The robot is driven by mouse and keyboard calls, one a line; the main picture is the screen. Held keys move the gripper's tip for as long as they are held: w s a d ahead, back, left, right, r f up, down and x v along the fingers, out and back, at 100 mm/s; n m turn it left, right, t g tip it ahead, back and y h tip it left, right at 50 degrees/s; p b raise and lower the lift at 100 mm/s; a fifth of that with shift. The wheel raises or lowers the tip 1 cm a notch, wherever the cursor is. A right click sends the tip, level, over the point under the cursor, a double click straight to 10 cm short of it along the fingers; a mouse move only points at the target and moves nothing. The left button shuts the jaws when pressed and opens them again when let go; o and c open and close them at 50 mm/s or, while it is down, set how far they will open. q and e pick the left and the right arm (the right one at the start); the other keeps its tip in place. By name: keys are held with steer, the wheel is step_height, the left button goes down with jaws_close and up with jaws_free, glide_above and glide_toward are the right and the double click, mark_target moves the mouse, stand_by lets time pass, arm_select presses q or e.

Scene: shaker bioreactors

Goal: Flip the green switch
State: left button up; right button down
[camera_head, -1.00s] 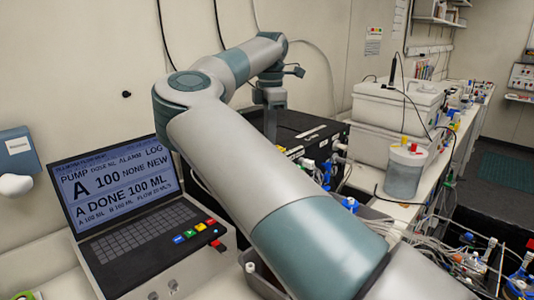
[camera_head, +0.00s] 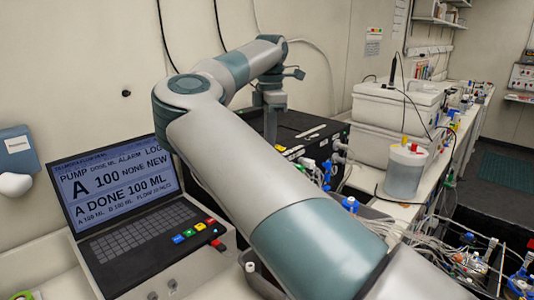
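A small green key (camera_head: 189,233) sits in a row of coloured keys on the open laptop-like pump console at the left, between a blue and a yellow key. I cannot make out any other green switch. My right arm comes in from the lower right and crosses the middle of the view. Its gripper (camera_head: 270,128) points down at the black box (camera_head: 308,130) behind the arm, far from the green key. The fingers are small and partly hidden, so their opening and any contact with the box are unclear. My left gripper is out of view.
The console screen (camera_head: 115,180) reads "A DONE 100 ML". A lidded vessel (camera_head: 404,172) and white bins (camera_head: 395,105) stand on the right bench, with tangled tubing (camera_head: 425,238) in front. A blue wall box (camera_head: 18,148) is at the left. My forearm hides part of the bench.

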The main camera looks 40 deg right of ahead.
steer(key=shift+f, duration=0.4)
steer(key=shift+r, duration=0.15)
steer(key=shift+r+p, duration=0.45)
steer(key=shift+r, duration=0.25)
steer(key=shift+r+p, duration=0.6)
steer(key=shift+r, duration=0.35)
steer(key=shift+r+p, duration=1.25)
steer(key=shift+r, duration=0.5)
